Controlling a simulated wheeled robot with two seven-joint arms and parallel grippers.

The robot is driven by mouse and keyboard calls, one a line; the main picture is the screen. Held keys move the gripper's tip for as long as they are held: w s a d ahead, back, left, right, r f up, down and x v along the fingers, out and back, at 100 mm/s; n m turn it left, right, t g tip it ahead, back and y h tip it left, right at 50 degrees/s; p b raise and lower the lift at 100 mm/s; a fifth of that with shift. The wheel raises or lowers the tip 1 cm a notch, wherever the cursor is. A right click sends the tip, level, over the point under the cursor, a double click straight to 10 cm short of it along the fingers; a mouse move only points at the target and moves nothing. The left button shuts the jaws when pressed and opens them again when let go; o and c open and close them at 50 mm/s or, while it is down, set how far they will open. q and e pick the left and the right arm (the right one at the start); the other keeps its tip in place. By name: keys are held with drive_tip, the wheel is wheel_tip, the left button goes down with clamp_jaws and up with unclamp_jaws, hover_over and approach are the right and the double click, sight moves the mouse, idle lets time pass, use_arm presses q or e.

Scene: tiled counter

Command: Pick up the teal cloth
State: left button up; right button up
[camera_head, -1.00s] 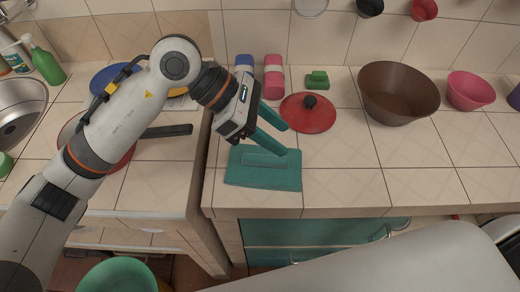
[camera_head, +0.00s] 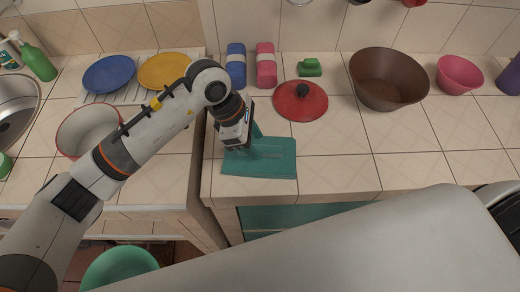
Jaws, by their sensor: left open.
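The teal cloth (camera_head: 275,166) lies flat on the tiled counter near its front edge, with a folded strip along its middle. My left gripper (camera_head: 256,148) points down over the cloth's upper left part. My right gripper is not in view.
A red lid (camera_head: 300,101) lies just behind the cloth. A brown bowl (camera_head: 388,80) and a pink bowl (camera_head: 460,75) are at right. The counter right of the cloth is clear.

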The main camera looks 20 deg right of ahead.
sight(258, 148)
use_arm(q)
drive_tip(key=shift+x, duration=1.1)
clamp_jaws()
wheel_tip(258, 148, up, 9)
drive_tip(key=shift+f+b, duration=0.1)
drive_tip(key=shift+b, duration=0.95)
drive_tip(key=shift+r, duration=0.7)
drive_tip(key=c, duration=0.6)
unclamp_jaws()
drive_tip(key=c, duration=1.4)
unclamp_jaws()
drive_tip(key=shift+f, duration=0.1)
